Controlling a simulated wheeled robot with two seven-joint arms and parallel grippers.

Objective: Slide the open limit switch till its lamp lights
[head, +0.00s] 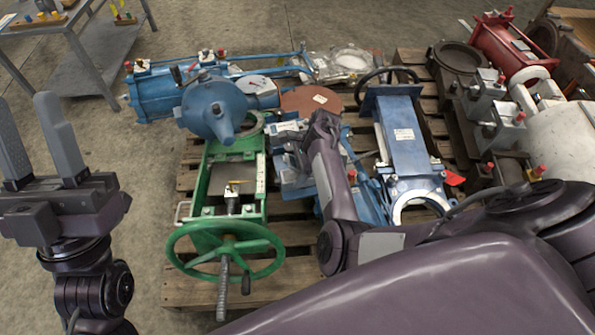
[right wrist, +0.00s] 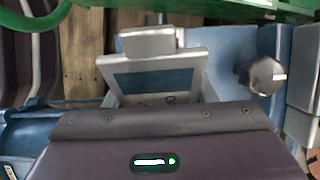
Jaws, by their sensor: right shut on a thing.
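My right gripper (right wrist: 152,72) is largely hidden behind its own arm in the head view, over the blue valve assembly (head: 290,178) in the middle of the pallet. In the right wrist view it is shut on a small pale grey block (right wrist: 148,42), apparently the limit switch. The fingers and block overlap, so the contact is unclear. No lit switch lamp can be made out. A green light shows on my own gripper body. A dark round knob (right wrist: 262,76) is to the right of the block. My left gripper (head: 28,112) is open and empty at the far left.
A green valve with a handwheel (head: 226,250) stands left of my right arm. A blue actuator (head: 212,105) lies behind it, and a blue gate valve (head: 408,140) to the right. The wooden pallet (head: 190,290) is crowded. Bare floor (head: 130,160) lies to its left.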

